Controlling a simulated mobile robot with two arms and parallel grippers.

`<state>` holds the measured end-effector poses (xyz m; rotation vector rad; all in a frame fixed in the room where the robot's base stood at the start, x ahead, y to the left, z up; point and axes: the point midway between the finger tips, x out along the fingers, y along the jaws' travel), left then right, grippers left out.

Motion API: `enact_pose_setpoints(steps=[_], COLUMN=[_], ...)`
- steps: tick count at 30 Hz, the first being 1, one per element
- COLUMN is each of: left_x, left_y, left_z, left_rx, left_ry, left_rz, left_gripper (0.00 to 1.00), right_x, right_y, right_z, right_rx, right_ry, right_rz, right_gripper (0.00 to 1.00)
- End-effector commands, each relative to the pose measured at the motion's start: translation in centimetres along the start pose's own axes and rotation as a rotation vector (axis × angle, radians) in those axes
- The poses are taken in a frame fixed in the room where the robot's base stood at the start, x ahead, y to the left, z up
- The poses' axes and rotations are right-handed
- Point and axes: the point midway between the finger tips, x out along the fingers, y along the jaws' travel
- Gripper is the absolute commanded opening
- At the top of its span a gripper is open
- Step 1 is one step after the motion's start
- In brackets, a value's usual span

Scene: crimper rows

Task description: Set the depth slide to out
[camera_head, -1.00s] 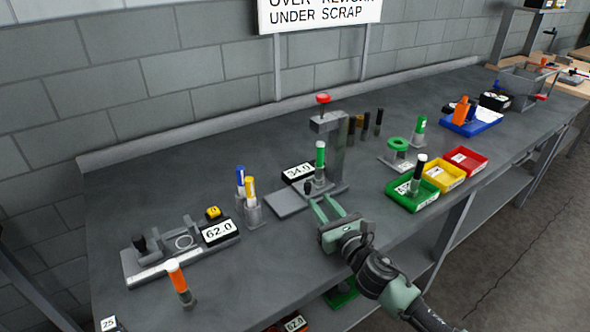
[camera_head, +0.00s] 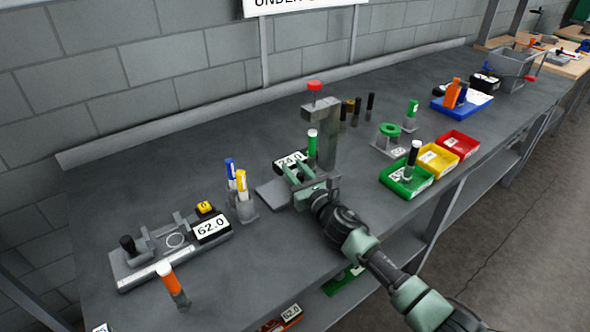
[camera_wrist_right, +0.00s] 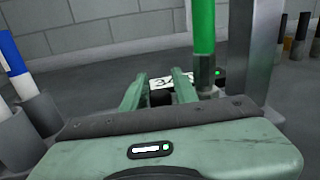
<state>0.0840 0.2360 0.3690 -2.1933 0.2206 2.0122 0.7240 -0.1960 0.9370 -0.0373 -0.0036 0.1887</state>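The depth slide seems to be the small black knob (camera_wrist_right: 162,98) at the foot of the grey press (camera_head: 328,140). In the right wrist view the knob is between my right gripper's (camera_wrist_right: 160,82) two green fingers, which stand apart on either side; contact is not clear. In the head view my right gripper (camera_head: 293,172) reaches in over the press base and hides the knob. A display with a number (camera_head: 288,160) sits behind, partly covered by the fingers. A green marker (camera_head: 312,147) stands upright beside the gripper. My left gripper is not in view.
A blue and a yellow marker stand in a grey holder (camera_head: 244,208) left of the press. A gauge fixture reading 62.0 (camera_head: 212,228) is further left. Green (camera_head: 406,181), yellow (camera_head: 438,160) and red (camera_head: 459,144) trays are to the right.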

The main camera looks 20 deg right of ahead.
Motion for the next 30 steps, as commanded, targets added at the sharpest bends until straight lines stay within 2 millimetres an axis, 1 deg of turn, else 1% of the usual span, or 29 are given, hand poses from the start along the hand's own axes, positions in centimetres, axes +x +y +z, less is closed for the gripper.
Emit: enact_pose_setpoints(steps=[6, 8, 9, 30], left_x=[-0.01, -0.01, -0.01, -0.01], left_y=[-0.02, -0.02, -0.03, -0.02], left_z=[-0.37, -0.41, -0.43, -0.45], left_rx=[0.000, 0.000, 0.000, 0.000], left_ry=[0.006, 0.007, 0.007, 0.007], left_rz=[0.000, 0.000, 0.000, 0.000], left_gripper=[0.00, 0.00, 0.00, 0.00], right_x=[0.03, 0.03, 0.02, -0.01], right_y=[-0.01, -0.01, -0.02, -0.04], right_z=[0.00, -0.01, -0.01, -0.05], right_rx=[0.000, 0.000, -0.001, -0.003], right_ry=[0.000, 0.000, 0.000, 0.001], right_rz=[0.000, 0.000, 0.000, 0.000], right_gripper=[0.29, 0.12, 0.01, 0.00])
